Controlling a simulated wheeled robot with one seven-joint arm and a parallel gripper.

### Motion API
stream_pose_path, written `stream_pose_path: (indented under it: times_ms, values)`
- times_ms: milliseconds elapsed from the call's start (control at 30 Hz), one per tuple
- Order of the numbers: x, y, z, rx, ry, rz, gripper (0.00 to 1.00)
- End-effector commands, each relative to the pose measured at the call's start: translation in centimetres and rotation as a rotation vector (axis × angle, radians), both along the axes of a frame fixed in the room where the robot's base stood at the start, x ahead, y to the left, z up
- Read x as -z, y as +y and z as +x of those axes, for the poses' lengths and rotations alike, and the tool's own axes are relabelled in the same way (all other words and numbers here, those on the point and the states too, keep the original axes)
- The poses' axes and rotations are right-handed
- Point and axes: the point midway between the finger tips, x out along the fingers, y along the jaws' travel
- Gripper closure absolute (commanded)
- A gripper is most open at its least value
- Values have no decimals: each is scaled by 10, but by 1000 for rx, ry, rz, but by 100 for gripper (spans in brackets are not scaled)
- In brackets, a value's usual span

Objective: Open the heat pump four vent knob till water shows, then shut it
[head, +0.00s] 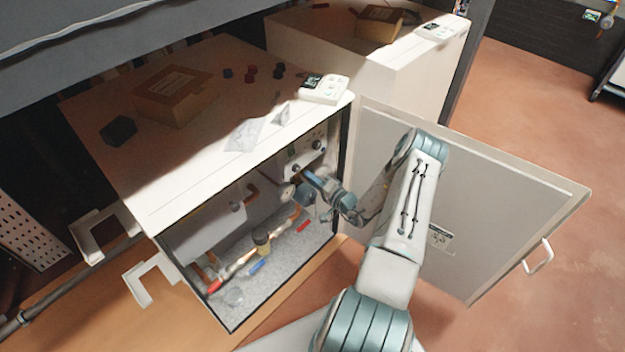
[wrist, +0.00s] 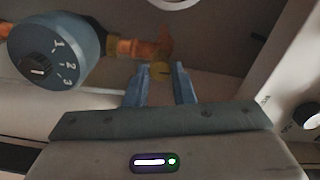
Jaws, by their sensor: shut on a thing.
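The heat pump (head: 190,192) is a white cabinet with its front open, and my arm reaches inside. In the wrist view, my gripper (wrist: 158,74) has its two blue fingers on either side of a small brass vent knob (wrist: 160,70), shut on it. The knob sits by an orange-brown copper fitting (wrist: 130,47). In the head view, my gripper (head: 312,177) is small near the cabinet's right inner side, and the vent knob cannot be made out there. I see no water at the knob in the dim wrist view.
A blue-grey dial (wrist: 50,50) marked 1, 2, 3 is close left of my fingers. The open door (head: 500,215) stands right of my arm. A yellow-topped fitting (head: 261,240) and coloured-handled items lie lower inside. A cardboard box (head: 175,95) is on top.

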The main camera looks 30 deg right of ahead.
Motion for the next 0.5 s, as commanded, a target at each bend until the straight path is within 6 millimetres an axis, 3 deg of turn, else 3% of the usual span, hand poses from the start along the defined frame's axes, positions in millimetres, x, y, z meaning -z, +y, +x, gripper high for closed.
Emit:
stream_pose_path:
  times_ms: [267,300,333,500]
  values:
    - [1,0,0,1,1,2,100]
    - [1,0,0,0,2,2,67]
    - [1,0,0,0,2,2,58]
    - [0,0,0,0,2,2,56]
